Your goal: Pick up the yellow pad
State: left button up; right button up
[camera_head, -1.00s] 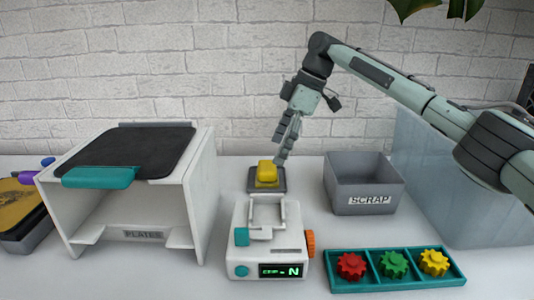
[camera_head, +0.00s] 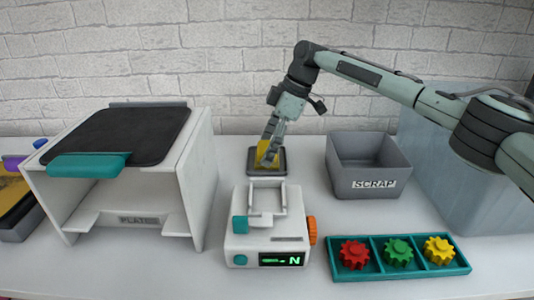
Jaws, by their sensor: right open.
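The yellow pad (camera_head: 262,154) sits on a small dark square base (camera_head: 253,171) behind the white device. My right gripper (camera_head: 268,155) points down at the pad, its open fingers in front of and over the pad's right part. The fingers hide part of the pad, and I cannot tell whether they touch it. My left gripper is not in view.
A white device (camera_head: 266,240) with an orange knob stands in front of the pad. A grey SCRAP bin (camera_head: 367,184) and a teal gear tray (camera_head: 368,273) are to the right. A white PLATES stand (camera_head: 197,190) is at left.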

jog(key=c, duration=1.2)
jog(key=shift+r, duration=0.15)
jog(key=shift+c, duration=0.2)
